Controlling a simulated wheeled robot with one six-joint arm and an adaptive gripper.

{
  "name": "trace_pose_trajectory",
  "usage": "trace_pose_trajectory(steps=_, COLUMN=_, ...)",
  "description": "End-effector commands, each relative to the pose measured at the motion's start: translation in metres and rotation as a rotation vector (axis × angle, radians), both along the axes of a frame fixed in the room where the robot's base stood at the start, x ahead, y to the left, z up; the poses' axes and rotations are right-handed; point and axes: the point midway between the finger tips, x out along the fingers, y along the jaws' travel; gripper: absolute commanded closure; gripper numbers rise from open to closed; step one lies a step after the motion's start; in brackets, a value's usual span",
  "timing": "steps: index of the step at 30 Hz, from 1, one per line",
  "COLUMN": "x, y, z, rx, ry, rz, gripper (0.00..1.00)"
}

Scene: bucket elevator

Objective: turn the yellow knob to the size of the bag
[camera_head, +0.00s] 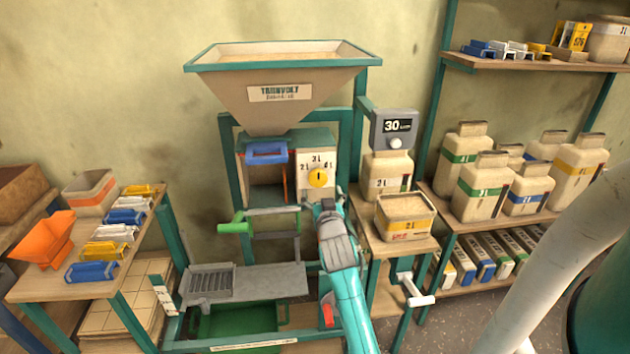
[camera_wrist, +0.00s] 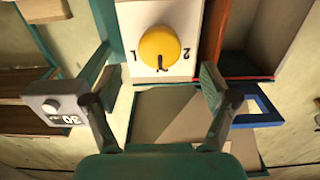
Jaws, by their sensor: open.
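The round yellow knob (camera_head: 321,178) sits on a pale panel on the front of the hopper machine, with size numbers above and to both sides. In the wrist view the knob (camera_wrist: 159,47) is ahead between my fingers, with 1 on its left and 2 on its right. A dark mark shows at its lower edge there. My gripper (camera_wrist: 158,72) is open and empty, apart from the knob; in the head view it (camera_head: 328,212) is just below the panel. An open bag (camera_head: 405,225) with a yellow band, seemingly marked 2L, stands on the side table.
A grey display (camera_head: 394,128) reading 30 stands right of the panel; it also shows in the wrist view (camera_wrist: 55,104). A blue handle (camera_head: 266,153) is left of the knob. Filled bags (camera_head: 481,185) stand on the right shelf. An orange scoop (camera_head: 43,240) lies on the left table.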

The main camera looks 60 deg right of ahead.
Motion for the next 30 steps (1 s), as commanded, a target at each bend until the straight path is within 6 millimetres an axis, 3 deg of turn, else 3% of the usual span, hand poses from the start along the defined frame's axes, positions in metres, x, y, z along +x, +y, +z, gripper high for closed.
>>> trace_pose_trajectory(steps=12, x=0.042, y=-0.050, z=0.000, rx=-0.001, ry=0.001, rz=0.000, gripper=0.15)
trace_pose_trajectory(steps=26, x=0.049, y=-0.058, z=0.000, rx=-0.001, ry=0.001, rz=0.000, gripper=0.15)
trace_pose_trajectory(steps=30, x=0.049, y=-0.058, z=0.000, rx=0.000, ry=0.000, rz=0.001, gripper=0.50)
